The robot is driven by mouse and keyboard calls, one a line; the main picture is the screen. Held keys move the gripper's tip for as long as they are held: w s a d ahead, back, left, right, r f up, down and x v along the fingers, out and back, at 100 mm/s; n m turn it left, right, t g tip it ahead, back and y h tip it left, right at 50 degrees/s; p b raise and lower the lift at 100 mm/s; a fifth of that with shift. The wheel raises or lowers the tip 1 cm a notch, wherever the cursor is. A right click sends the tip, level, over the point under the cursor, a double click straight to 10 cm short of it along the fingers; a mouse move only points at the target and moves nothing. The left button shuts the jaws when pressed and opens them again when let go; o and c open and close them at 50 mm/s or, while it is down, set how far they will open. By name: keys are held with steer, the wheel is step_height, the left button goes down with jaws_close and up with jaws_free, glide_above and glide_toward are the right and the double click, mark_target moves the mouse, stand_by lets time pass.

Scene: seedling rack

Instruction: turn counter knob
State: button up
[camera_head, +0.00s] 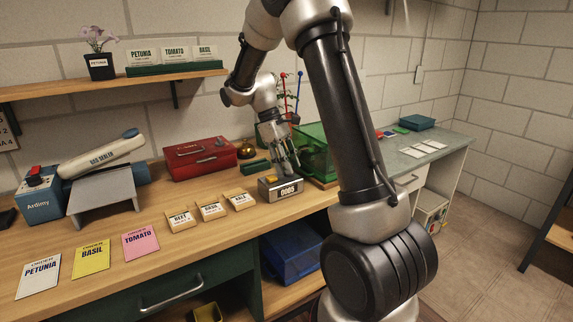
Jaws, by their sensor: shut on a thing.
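The counter (283,190) is a small metal box with a digit window on its front and a yellow part on top. It stands on the wooden bench near the front edge. My gripper (293,172) points down at the counter's right end and is shut on the counter knob. The fingers hide the knob, so its angle cannot be seen. The digits are too small to read with certainty.
Small labelled wooden blocks (211,210) stand left of the counter. A red box (200,158) and a brass bell (247,149) are behind. A green crate (316,150) stands close on the right. Coloured seed cards (90,259) lie at the front left.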

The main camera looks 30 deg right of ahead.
steer(key=m+y, duration=0.1)
steer(key=m, duration=0.1)
steer(key=m+y, duration=0.1)
steer(key=m, duration=0.2)
steer(key=shift+w+d+m, duration=0.1)
steer(key=shift+d+m, duration=0.1)
steer(key=shift+m, duration=0.1)
stand_by(0.5)
steer(key=o, duration=1)
steer(key=v, duration=1.2)
steer(key=shift+w+d, duration=0.1)
steer(key=shift+w, duration=0.1)
steer(key=shift+f, duration=0.1)
